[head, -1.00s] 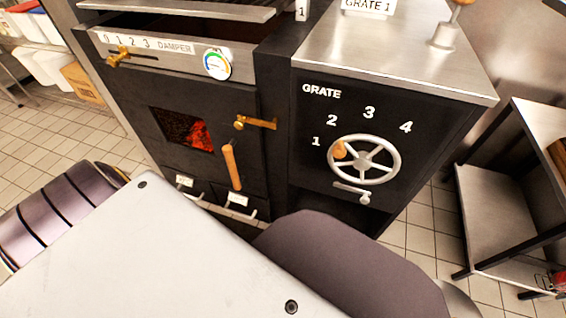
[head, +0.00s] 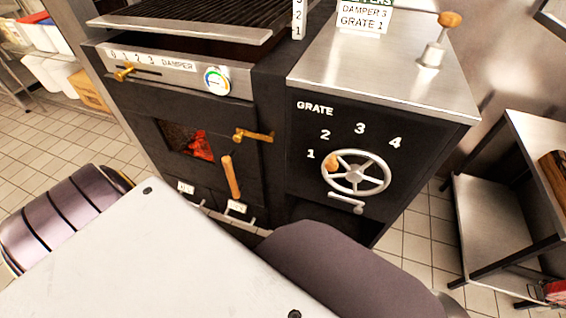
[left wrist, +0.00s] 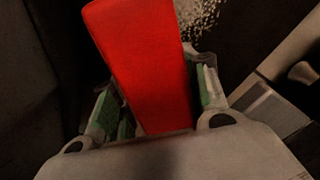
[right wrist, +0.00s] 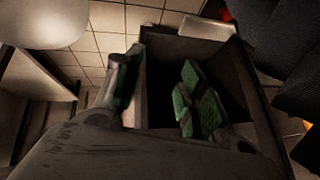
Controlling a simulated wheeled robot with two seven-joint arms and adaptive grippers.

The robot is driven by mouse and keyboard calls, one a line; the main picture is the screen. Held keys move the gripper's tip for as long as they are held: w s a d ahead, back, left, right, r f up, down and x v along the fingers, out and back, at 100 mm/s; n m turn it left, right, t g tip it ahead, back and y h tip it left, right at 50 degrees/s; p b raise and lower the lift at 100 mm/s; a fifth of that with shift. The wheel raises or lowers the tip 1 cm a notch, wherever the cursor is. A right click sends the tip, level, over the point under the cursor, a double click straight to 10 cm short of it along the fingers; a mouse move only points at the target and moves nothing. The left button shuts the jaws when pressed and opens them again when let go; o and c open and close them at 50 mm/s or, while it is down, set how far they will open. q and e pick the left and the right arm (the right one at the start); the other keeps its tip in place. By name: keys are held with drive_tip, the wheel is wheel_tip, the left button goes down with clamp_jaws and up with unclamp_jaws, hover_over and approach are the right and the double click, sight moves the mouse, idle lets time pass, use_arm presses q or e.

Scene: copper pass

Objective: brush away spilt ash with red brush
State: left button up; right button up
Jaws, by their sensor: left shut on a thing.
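The red brush (left wrist: 145,60) fills the middle of the left wrist view. My left gripper (left wrist: 155,100) is shut on it, with green-padded fingers on either side. The brush's bristles cannot be made out. Pale speckled ash (left wrist: 198,16) lies on a dark surface just beyond the brush, partly hidden behind it. My right gripper (right wrist: 160,90) has its green-padded fingers wide apart with no held thing visible. One finger shows over the inside of a dark open box (right wrist: 160,62) and the other beside its wall. Neither gripper shows in the head view.
The black oven (head: 130,150) has a glowing window, a wooden door handle (head: 230,178) and a brass latch. A grate wheel (head: 356,173) is on the cabinet beside it, with its knob near 1. A steel shelf (head: 490,220) stands at right. Tiled floor lies between.

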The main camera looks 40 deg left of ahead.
use_arm(q)
drive_tip(key=shift+s+r+p, duration=0.1)
drive_tip(key=shift+r+p, duration=1.45)
drive_tip(key=shift+r, duration=0.05)
drive_tip(key=shift+r+p, duration=0.7)
use_arm(e)
drive_tip(key=s+d+r+g+h, duration=0.1)
drive_tip(key=d+r, duration=0.2)
drive_tip(key=r, duration=0.7)
drive_tip(key=shift+d+n+g+h, duration=0.15)
drive_tip(key=shift+n+g+h, duration=0.15)
drive_tip(key=shift+g, duration=0.1)
drive_tip(key=shift+s, duration=0.1)
use_arm(q)
drive_tip(key=shift+s+a, duration=0.1)
